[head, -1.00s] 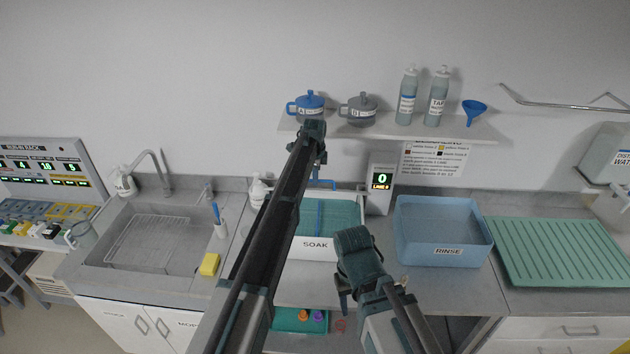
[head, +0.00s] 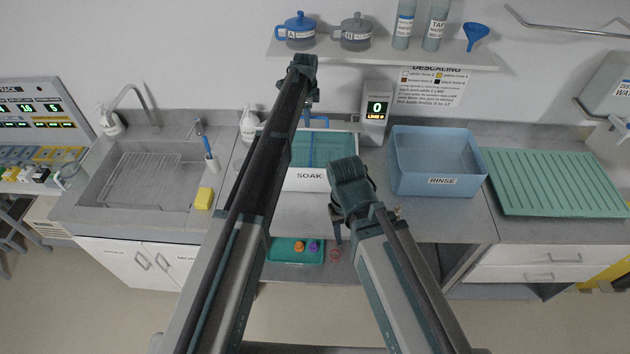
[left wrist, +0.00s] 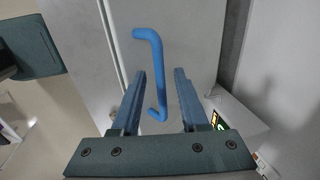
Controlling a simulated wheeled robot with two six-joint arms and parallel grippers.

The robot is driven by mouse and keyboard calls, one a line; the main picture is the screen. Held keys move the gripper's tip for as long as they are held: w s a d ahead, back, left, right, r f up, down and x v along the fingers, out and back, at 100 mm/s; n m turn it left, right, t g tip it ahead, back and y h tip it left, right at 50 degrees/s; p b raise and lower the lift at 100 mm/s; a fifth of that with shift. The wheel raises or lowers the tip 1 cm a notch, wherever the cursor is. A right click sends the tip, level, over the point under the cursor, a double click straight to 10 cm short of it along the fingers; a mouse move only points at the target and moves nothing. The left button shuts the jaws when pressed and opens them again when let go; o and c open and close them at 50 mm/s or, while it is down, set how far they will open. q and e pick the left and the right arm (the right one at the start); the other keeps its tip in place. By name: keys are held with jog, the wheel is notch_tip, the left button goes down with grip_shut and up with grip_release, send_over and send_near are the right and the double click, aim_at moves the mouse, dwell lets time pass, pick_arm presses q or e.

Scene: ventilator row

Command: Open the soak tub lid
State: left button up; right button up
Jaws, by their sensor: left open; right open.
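The soak tub (head: 308,178) is a white tub labelled SOAK on the counter, with a teal surface inside its rim. A blue handle (head: 316,117) shows at its back edge, partly hidden by my left arm. My left gripper (head: 311,102) is open just above that handle. In the left wrist view the blue bar handle (left wrist: 158,70) appears between the two open fingers (left wrist: 160,72); whether it lies at fingertip depth I cannot tell. The lid's outline is unclear. My right gripper (head: 337,228) is open and empty in front of the tub's right front corner.
A blue RINSE basin (head: 440,165) and a green ribbed tray (head: 550,180) stand to the right. A display box (head: 376,112) stands behind. A shelf (head: 385,53) with pots and bottles hangs above. The sink (head: 145,180) is left, with a yellow sponge (head: 204,198).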

pick_arm(q)
jog(key=s+f+b, duration=0.6)
jog(key=f+b, duration=0.4)
jog(key=f, duration=0.2)
pick_arm(e)
notch_tip(320, 180, down, 12)
pick_arm(q)
jog(key=s+r+p, duration=0.3)
jog(key=r+p, duration=1.1)
pick_arm(e)
notch_tip(320, 180, up, 14)
pick_arm(q)
jog(key=s+d+f+n+b, duration=0.2)
jog(key=s+f+b, duration=0.3)
jog(key=s, duration=0.4)
jog(key=s+d+f+n+g+b, duration=0.1)
jog(key=s+f+n+b, duration=0.3)
jog(key=s, duration=0.5)
jog(key=shift+s+d+f+b, duration=0.35)
jog(key=shift+d+f+b, duration=0.4)
jog(key=shift+b, duration=0.25)
pick_arm(e)
notch_tip(320, 180, down, 10)
jog(key=s+d, duration=0.2)
jog(key=shift+d, duration=0.1)
